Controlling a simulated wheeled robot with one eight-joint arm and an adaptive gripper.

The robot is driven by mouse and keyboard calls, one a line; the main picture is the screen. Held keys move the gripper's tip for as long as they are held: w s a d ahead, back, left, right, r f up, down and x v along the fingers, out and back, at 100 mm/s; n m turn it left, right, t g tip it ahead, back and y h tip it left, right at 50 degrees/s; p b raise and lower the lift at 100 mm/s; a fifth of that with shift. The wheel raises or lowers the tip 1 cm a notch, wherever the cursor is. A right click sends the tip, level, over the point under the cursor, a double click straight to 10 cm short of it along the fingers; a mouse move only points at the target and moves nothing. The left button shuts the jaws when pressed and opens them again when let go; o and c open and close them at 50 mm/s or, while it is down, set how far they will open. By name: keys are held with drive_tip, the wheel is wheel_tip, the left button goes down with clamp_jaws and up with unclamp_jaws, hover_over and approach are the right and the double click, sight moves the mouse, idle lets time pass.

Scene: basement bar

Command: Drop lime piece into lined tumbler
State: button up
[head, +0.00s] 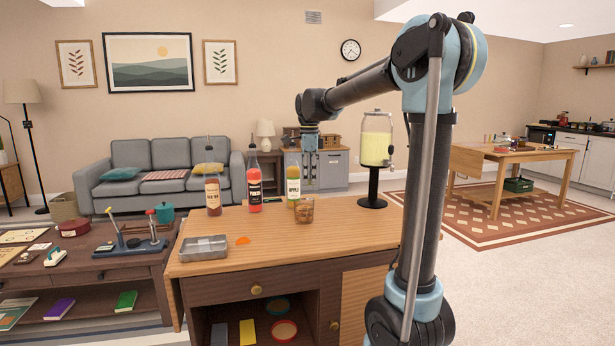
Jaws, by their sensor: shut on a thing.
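A short tumbler (304,211) with amber-brown contents stands upright on the wooden bar cabinet (345,230), just right of the bottles. Its line marking is too small to make out. My gripper (310,187) points straight down above the tumbler, apparently over its mouth. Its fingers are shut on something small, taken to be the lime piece. The piece is too small and too hidden between the fingers to make out from here.
A drink dispenser (376,148) stands right. A metal tray (204,248) and an orange piece (243,240) lie left. The cabinet's front top is clear.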

drive_tip(key=shift+f, duration=2.4)
drive_tip(key=o, duration=0.8)
drive_tip(key=shift+r, duration=0.1)
wheel_tip(320, 180, up, 12)
drive_tip(key=shift+f, duration=0.1)
